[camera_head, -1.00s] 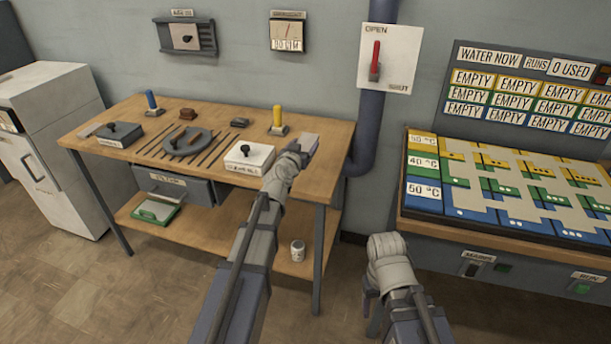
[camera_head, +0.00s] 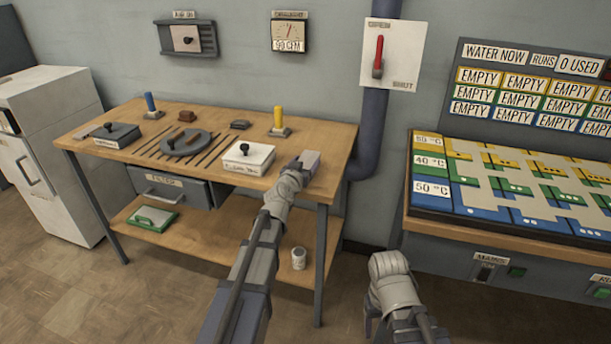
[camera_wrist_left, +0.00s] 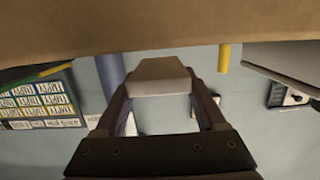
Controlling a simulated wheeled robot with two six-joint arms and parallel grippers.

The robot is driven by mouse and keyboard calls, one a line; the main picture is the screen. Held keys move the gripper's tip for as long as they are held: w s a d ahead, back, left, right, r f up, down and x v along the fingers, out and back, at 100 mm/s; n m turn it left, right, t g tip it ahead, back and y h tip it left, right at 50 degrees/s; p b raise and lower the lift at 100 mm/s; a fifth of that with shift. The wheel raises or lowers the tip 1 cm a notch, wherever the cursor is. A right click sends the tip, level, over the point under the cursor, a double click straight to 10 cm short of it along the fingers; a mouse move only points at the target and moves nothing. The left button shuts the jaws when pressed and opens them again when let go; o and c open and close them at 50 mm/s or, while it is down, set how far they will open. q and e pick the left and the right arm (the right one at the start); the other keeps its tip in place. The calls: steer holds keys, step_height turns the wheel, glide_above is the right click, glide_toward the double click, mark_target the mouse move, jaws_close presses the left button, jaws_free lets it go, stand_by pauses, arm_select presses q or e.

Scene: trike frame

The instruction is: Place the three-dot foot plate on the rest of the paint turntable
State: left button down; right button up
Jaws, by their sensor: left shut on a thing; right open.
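My left gripper (camera_head: 300,166) is above the bench's right front corner, shut on a pale grey-mauve block (camera_head: 309,160). In the left wrist view the block (camera_wrist_left: 160,76) sits between both fingers. I see no dots on it, so I cannot tell whether it is the three-dot foot plate. A dark round disc (camera_head: 172,148), apparently the paint turntable, lies on the left half of the bench with a brown bar on it. I cannot make out its rest. My right gripper (camera_head: 370,308) hangs low in front of the bench, open, its fingers mostly hidden by its wrist.
Dark slats surround the disc. A panel of coloured tiles (camera_head: 480,184) stands right.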

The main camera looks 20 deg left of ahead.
arm_select(q)
steer(key=shift+f+b, duration=0.75)
steer(key=shift+f, duration=0.55)
arm_select(e)
steer(key=shift+f, duration=1.3)
arm_select(q)
steer(key=shift+f, duration=0.15)
jaws_free()
arm_select(e)
steer(key=shift+f, duration=0.2)
